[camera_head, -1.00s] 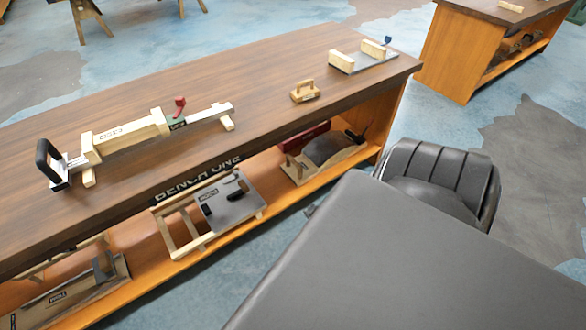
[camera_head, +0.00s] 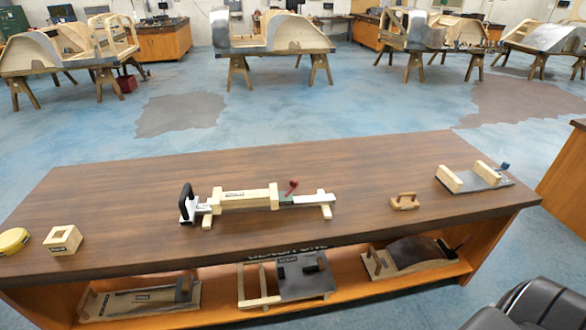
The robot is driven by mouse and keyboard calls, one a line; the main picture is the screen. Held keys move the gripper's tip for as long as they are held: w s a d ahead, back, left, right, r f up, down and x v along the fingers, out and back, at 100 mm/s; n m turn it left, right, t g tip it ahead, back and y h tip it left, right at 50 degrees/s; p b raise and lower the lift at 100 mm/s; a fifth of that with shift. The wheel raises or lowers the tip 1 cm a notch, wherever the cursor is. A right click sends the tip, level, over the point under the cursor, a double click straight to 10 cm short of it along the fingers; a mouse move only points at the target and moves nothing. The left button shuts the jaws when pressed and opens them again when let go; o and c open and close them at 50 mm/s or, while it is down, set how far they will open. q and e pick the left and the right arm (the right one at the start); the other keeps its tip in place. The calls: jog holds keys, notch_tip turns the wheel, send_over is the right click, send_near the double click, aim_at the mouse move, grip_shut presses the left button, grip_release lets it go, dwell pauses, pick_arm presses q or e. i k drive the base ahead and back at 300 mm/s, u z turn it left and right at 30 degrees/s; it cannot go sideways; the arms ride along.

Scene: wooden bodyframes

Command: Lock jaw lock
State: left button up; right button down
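A long wooden clamp-like device (camera_head: 245,199) lies across the middle of the workbench top (camera_head: 120,225). It has a pale wooden beam with a small dark label, resting on cross feet. A black loop handle (camera_head: 186,203) stands upright on a metal plate at its left end. A small red lever (camera_head: 291,187) sticks up right of the beam, beside a green part and a metal bar. I cannot tell from this distance whether the jaw or its lock is engaged. Neither of my grippers shows in the head view.
On the bench are a yellow round object (camera_head: 13,240), a square wooden frame (camera_head: 62,240), a small wooden block (camera_head: 405,201) and a metal plate with two wooden blocks (camera_head: 474,177). The lower shelf (camera_head: 215,307) holds several fixtures. Open floor (camera_head: 330,110) lies behind.

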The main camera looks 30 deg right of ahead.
aim_at(294, 182)
jog(key=u, duration=3.45)
jog(key=k, duration=2.35)
jog(key=z, duration=1.6)
